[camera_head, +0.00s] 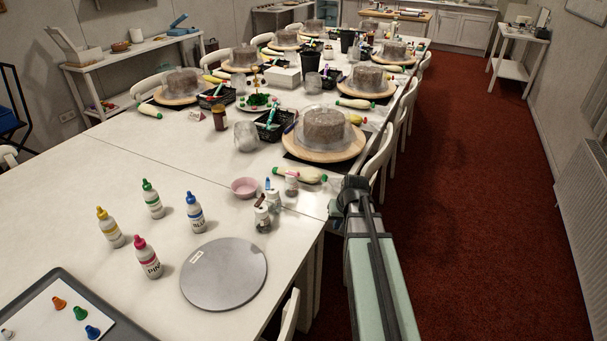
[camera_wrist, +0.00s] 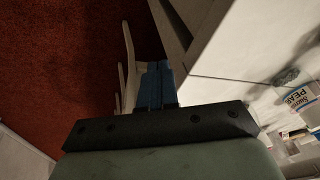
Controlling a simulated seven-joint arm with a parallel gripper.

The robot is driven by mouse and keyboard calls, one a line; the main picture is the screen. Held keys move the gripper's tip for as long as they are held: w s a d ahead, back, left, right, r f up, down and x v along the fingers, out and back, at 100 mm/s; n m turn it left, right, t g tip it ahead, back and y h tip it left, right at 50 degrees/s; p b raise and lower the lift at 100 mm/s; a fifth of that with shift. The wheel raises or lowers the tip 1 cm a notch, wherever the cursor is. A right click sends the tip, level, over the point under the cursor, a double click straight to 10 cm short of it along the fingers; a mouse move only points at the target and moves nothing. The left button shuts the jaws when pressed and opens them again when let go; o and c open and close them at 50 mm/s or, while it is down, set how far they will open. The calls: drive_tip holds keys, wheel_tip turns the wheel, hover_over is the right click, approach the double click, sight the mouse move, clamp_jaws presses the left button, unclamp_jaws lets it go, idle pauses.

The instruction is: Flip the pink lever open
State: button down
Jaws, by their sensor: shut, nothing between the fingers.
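I cannot make out a pink lever in either view. A bottle with a pink cap (camera_head: 147,257) stands on the near part of the table, beside bottles with yellow (camera_head: 110,228), green (camera_head: 152,198) and blue (camera_head: 195,213) caps. A small jar with a pinkish top (camera_head: 291,184) stands near the table's right edge. My gripper's blue fingers (camera_wrist: 154,84) show in the wrist view, shut and empty, over the red floor beside the table edge. In the head view my arm reaches up from the bottom right, to the right of the table.
A grey round disc (camera_head: 224,274) lies near the front. Several small jars (camera_head: 264,214) and a pink bowl (camera_head: 244,187) stand near the right edge. A cake on a wooden turntable (camera_head: 323,150) is beyond. White chairs (camera_head: 379,160) line the table; red carpet (camera_head: 480,200) is clear.

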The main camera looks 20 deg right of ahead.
sight(293, 172)
drive_tip(key=w+a+r+n+t+y, duration=0.1)
drive_tip(key=w+r+n, duration=0.3)
drive_tip(key=r+n, duration=0.5)
drive_tip(key=w+a+r+n+t+y, duration=0.1)
drive_tip(key=w+r+n+y, duration=0.2)
drive_tip(key=r+n, duration=0.6)
drive_tip(key=shift+w+a+n+t, duration=0.3)
drive_tip(key=shift+w+n, duration=0.2)
drive_tip(key=shift+n, duration=0.7)
drive_tip(key=w+a+f, duration=0.3)
drive_tip(key=w+f, duration=0.5)
drive_tip(key=shift+w+a, duration=0.35)
